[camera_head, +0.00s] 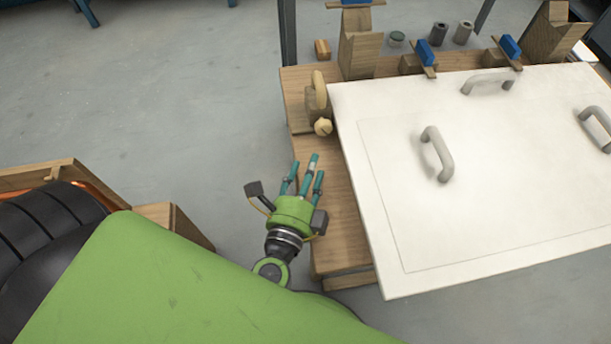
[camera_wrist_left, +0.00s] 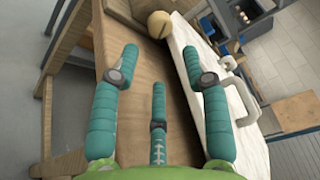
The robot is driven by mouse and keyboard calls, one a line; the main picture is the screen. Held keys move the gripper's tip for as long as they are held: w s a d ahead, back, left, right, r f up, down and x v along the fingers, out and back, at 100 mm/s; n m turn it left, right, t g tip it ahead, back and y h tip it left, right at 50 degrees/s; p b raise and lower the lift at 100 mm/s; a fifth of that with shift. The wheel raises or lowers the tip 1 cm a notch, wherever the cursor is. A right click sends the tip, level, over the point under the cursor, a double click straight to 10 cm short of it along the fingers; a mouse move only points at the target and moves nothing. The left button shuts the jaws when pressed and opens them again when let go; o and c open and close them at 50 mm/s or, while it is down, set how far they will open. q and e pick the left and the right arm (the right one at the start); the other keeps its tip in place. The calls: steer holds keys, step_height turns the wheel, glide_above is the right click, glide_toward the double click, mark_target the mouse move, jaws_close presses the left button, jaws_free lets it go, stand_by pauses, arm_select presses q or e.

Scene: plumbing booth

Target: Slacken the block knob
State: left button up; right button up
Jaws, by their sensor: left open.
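The block knob (camera_head: 323,126) is a small pale wooden knob on the near side of a wooden block (camera_head: 317,103), at the left edge of the white panel. It also shows at the top of the left wrist view as a round wooden ball (camera_wrist_left: 160,22). My left gripper (camera_head: 307,170) has a green palm and teal fingers. It is open and empty over the wooden bench, short of the knob and apart from it. In the left wrist view its fingers (camera_wrist_left: 158,85) are spread with nothing between them. My right gripper is not in view.
A white panel (camera_head: 490,175) with several grey handles covers much of the bench (camera_head: 340,220) to the right. Blue-handled clamps (camera_head: 425,53), grey cylinders (camera_head: 440,34) and a green-topped jar (camera_head: 397,39) stand along the back. Open grey floor lies left of the bench.

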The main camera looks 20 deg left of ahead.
mark_target(322, 132)
arm_select(q)
steer(key=shift+s+d+r, duration=0.1)
steer(key=shift+s, duration=0.85)
steer(key=w+p, duration=0.1)
steer(key=w+r+m+p, duration=0.1)
steer(key=p, duration=0.1)
steer(key=w+p, duration=0.1)
steer(key=p, duration=0.1)
steer(key=shift+r+m+g, duration=0.3)
steer(key=shift+r, duration=0.05)
steer(key=w+p, duration=0.1)
steer(key=w+m+p, duration=0.1)
steer(key=w+g+p, duration=0.1)
steer(key=shift+a+f, duration=0.3)
steer(key=p+x, duration=0.1)
steer(key=x, duration=0.6)
steer(key=shift+f, duration=0.15)
steer(key=c, duration=0.8)
steer(key=shift+f, duration=0.1)
steer(key=shift+c, duration=0.2)
